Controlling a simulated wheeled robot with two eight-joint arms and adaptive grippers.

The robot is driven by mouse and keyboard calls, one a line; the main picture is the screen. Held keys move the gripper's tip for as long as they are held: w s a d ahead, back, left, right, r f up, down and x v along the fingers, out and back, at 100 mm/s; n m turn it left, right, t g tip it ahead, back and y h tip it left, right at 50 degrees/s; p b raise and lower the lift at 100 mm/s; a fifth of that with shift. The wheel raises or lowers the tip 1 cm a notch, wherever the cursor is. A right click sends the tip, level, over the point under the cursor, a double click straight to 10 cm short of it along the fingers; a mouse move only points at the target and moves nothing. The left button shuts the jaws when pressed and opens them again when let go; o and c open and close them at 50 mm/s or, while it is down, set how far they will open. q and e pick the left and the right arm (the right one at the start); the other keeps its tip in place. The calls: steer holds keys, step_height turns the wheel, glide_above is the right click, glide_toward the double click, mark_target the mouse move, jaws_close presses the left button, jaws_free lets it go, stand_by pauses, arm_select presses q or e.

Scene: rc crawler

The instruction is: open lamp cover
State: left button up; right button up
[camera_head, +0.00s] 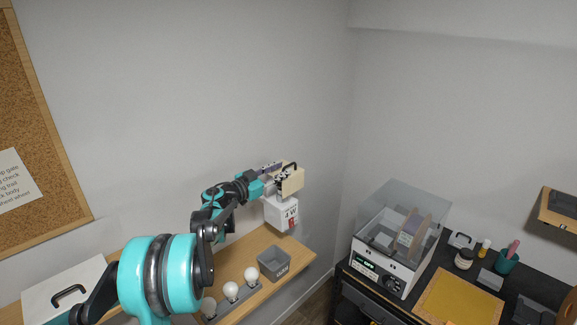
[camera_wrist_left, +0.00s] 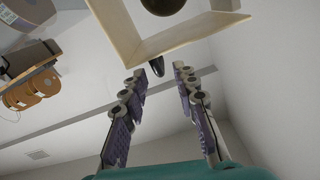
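The lamp cover (camera_head: 293,182) is a cream box-like piece above a white wall box (camera_head: 281,212) with dark lettering. A black handle (camera_head: 288,167) shows at its top. My left gripper (camera_head: 277,174) is right beside the cover in the head view. In the left wrist view the gripper (camera_wrist_left: 158,74) has its fingers apart, with nothing held between them. The cream frame of the cover (camera_wrist_left: 190,36) is just past the fingertips, with a dark rounded part inside. A small black piece, seemingly the handle (camera_wrist_left: 156,66), sticks out between the fingertips; contact cannot be told. My right gripper is out of view.
On the wooden bench (camera_head: 300,257) are round white bulbs (camera_head: 231,290) in a grey holder and a grey bin (camera_head: 273,264). A white panel with a black handle (camera_head: 68,295) lies at left. A black table at right holds a clear-lidded machine (camera_head: 397,240).

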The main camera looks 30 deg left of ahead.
arm_select(q)
steer(key=x, duration=0.4)
steer(key=shift+w, duration=0.15)
jaws_close()
